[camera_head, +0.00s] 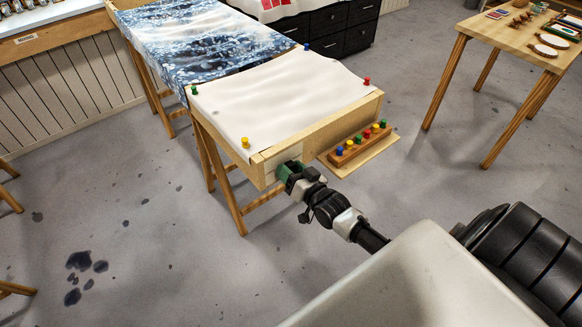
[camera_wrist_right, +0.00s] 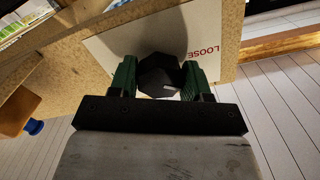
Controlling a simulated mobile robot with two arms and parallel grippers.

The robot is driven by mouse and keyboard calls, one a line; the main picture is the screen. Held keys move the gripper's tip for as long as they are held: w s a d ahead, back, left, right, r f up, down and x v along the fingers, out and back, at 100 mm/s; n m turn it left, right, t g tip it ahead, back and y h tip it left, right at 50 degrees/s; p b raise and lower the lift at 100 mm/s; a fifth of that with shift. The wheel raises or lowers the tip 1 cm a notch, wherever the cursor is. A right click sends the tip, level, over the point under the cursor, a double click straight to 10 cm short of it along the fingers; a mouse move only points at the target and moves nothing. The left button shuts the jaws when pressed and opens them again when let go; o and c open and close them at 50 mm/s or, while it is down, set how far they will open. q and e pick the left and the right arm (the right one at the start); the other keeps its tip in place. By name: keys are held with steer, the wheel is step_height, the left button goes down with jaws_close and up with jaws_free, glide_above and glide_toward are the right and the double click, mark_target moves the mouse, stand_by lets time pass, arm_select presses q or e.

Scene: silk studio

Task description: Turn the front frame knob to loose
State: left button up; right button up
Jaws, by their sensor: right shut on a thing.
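The wooden frame (camera_head: 335,122) carries pale cloth and stands on trestle legs. My right gripper (camera_head: 287,170) reaches the near end face of the frame in the head view. In the right wrist view, its green fingers (camera_wrist_right: 160,80) are shut on the dark faceted front frame knob (camera_wrist_right: 158,74), one finger on each side. Behind the knob is a white label plate (camera_wrist_right: 115,48) with the red word LOOSE at its right side. The rest of the plate's markings and the knob's pointer are hidden or too dark to tell. My left gripper is in neither view.
A small wooden ledge (camera_head: 384,148) with a rack of coloured pins (camera_head: 361,143) sticks out right of my gripper. Coloured pins hold the cloth corners. A table with tools (camera_head: 515,38) stands at the far right. Open floor (camera_head: 150,215) lies to the left.

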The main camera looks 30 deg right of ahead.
steer(key=n+p, duration=0.1)
steer(key=n, duration=0.5)
steer(key=shift+f, duration=0.1)
steer(key=shift+n, duration=0.4)
steer(key=o, duration=0.9)
steer(key=shift+o, duration=0.2)
steer(key=s, duration=1)
steer(key=shift+s+d, duration=0.4)
